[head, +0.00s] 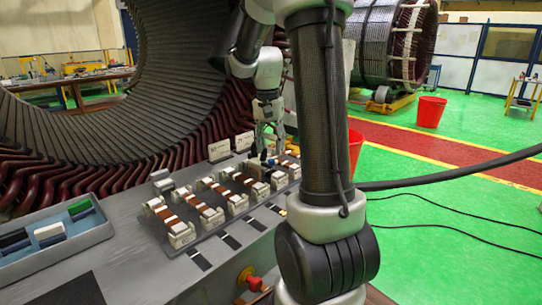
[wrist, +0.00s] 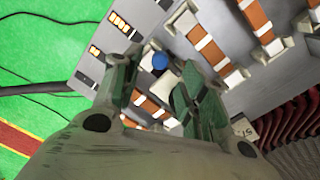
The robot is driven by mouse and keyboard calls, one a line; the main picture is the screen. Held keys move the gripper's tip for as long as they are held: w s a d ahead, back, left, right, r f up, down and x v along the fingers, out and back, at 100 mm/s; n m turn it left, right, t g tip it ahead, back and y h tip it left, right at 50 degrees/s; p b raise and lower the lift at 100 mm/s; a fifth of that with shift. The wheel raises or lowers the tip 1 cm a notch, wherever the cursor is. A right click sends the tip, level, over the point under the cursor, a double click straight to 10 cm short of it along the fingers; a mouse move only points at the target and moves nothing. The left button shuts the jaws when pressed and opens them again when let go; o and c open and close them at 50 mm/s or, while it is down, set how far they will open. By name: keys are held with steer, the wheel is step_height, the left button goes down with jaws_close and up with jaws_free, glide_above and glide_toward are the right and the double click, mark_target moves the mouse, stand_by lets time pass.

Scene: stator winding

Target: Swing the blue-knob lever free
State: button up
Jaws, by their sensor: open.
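The blue knob (wrist: 160,61) shows in the wrist view between and just beyond my open fingertips. The lever under it is mostly hidden, and I cannot tell its angle. In the head view, my gripper (head: 267,140) points down over the far end of a row of clamp fixtures, with the small blue knob (head: 272,161) just below it. In the wrist view my gripper (wrist: 158,88) has its two green-padded fingers apart, one on each side of the knob. Nothing is held, and I cannot tell whether a finger touches the knob.
Several fixtures with brown-and-white bars (head: 208,211) stand along the grey bench (head: 130,255). Two white label cards (head: 231,146) stand behind them. A blue-grey tray (head: 95,236) of small parts is at left. The large stator (head: 165,90) rises behind; a red knob (head: 250,280) is at the front.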

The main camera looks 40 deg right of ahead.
step_height(320, 180, up, 7)
steer(key=shift+w+a+r, duration=0.15)
steer(key=shift+r, duration=0.05)
stand_by(0.6)
